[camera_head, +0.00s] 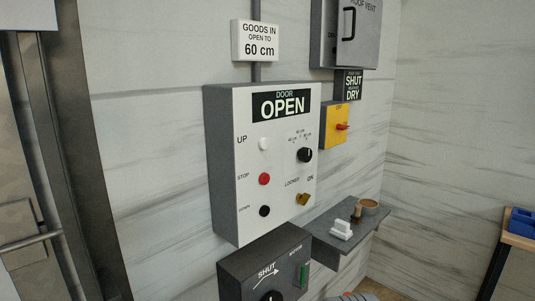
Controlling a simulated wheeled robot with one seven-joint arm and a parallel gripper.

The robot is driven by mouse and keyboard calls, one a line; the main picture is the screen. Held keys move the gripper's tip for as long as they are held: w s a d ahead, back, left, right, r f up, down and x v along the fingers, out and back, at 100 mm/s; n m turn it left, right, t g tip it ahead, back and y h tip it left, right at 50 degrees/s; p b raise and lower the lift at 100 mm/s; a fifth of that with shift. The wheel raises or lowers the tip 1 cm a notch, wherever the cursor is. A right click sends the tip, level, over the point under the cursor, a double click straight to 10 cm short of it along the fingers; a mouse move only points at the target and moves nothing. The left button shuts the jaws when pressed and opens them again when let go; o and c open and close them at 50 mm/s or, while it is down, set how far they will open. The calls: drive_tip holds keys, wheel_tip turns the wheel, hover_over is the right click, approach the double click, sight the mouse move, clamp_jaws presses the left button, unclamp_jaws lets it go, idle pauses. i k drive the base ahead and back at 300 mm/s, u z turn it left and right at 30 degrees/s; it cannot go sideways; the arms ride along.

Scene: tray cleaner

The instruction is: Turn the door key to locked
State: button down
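The door control box (225,170) is a pale grey panel on the wall in the head view, with a sign reading DOOR OPEN. The brass-coloured door key (302,199) sits at its lower right. The word LOCKED is printed to the upper left of the key and ON to its upper right. The key looks tilted, but it is too small to tell surely which word it points to. My gripper does not show in the head view. A small grey and orange shape at the bottom edge is cut off, and I cannot tell what it is.
The panel also carries a white UP button (264,144), red STOP button (264,179), black button (264,211) and black knob (305,155). A dark SHUT box (240,275) and a shelf (372,222) with small items jut out below. A yellow switch box (328,133) is right.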

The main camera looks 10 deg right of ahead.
sight(302, 200)
drive_tip(key=u, duration=2.15)
drive_tip(key=k, duration=0.7)
drive_tip(key=z, duration=0.95)
drive_tip(key=i, duration=0.5)
drive_tip(key=u, duration=0.05)
